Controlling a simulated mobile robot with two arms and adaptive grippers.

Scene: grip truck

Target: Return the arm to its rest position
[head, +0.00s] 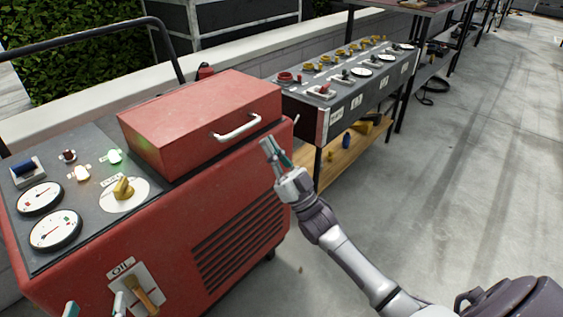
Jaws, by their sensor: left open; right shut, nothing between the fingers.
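My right arm reaches in from the lower right. Its gripper (271,152) is shut and empty, in front of the right end of the red machine (215,225), near the box with the white handle. I cannot tell whether it touches the machine. Two fingertips of my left gripper (95,309) show at the bottom left edge. They stand apart, near the brown lever (141,290) on the plate marked OIL. The rest of the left gripper and its arm are out of view.
The machine's top panel (85,230) carries two gauges, lit buttons and a yellow knob (123,188). A red box (200,120) with a white handle (238,128) sits on top. A dark control bench (345,105) stands behind. Clear concrete floor (470,180) lies right.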

